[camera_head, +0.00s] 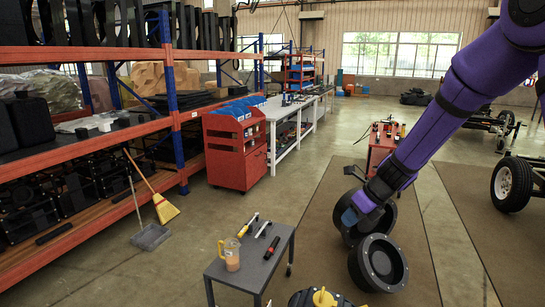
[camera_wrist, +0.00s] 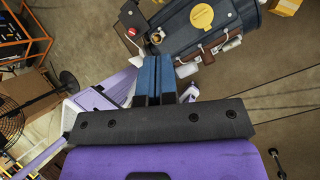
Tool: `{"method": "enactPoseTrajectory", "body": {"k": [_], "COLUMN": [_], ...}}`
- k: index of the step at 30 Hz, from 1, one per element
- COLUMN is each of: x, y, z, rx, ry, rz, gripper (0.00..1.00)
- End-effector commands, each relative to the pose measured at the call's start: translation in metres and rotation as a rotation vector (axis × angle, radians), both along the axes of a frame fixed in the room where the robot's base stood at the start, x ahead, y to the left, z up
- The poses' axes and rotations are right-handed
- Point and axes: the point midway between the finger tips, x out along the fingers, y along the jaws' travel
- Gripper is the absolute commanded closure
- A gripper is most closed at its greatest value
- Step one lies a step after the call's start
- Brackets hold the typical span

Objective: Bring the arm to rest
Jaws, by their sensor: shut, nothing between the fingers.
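My purple arm (camera_head: 440,105) reaches from the upper right of the head view down toward the middle. My gripper (camera_head: 350,217) is at its lower end, in front of dark round wheel-like parts on the brown mat. It hangs to the right of the small grey table and is apart from it. In the wrist view my gripper (camera_wrist: 156,72) shows two blue fingers pressed together, with nothing between them.
A grey table (camera_head: 262,262) holds a jug (camera_head: 230,254) and hand tools. Black round parts (camera_head: 378,263) stand on the brown mat (camera_head: 320,225). A red cabinet (camera_head: 228,153), an orange shelf rack (camera_head: 95,147) and a broom (camera_head: 163,207) are left. Open floor lies behind.

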Motion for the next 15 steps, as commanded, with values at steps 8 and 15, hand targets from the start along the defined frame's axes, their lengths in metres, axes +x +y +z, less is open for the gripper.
{"method": "enactPoseTrajectory", "body": {"k": [8,15], "x": [-0.057,-0.115], "y": [-0.009,-0.022], "z": [0.086,0.14], "rx": [-0.183,-0.364], "ry": [-0.285,-0.488], "rz": [0.485,0.899], "gripper": [1.0,1.0]}}
